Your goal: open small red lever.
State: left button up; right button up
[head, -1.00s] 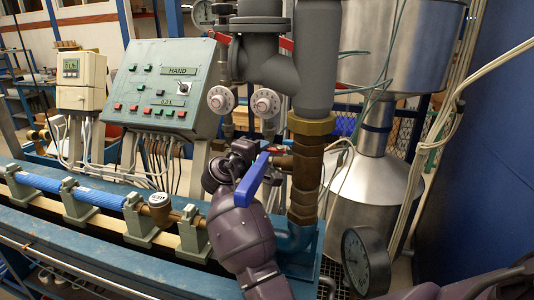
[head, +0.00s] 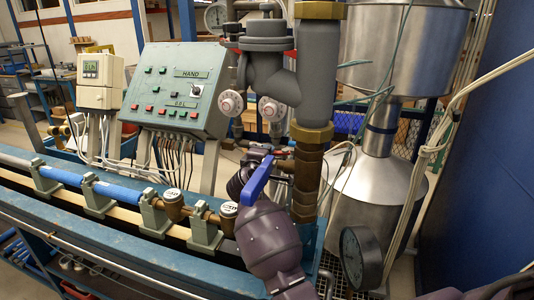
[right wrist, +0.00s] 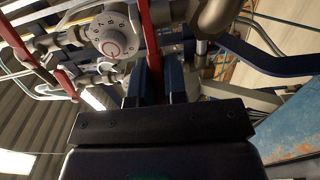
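In the right wrist view, a long red lever (right wrist: 152,45) runs down between the two dark fingers of my right gripper (right wrist: 154,88). The fingers stand apart on either side of it; I cannot see them clamping it. Another red bar (right wrist: 22,48) shows at the left of this view. In the head view, my right gripper (head: 247,172) is among the pipe fittings, partly hidden behind a blue lever (head: 258,180). The lever between its fingers cannot be made out there. My left gripper is not in view.
A dial (right wrist: 108,40) is close ahead of the right gripper, and a blue handle (right wrist: 268,60) is at its right. A brass pipe (head: 308,165) stands right of the gripper. A control box (head: 176,88) is behind left; a round gauge (head: 361,258) is at right.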

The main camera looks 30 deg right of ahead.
jog(key=o, duration=0.4)
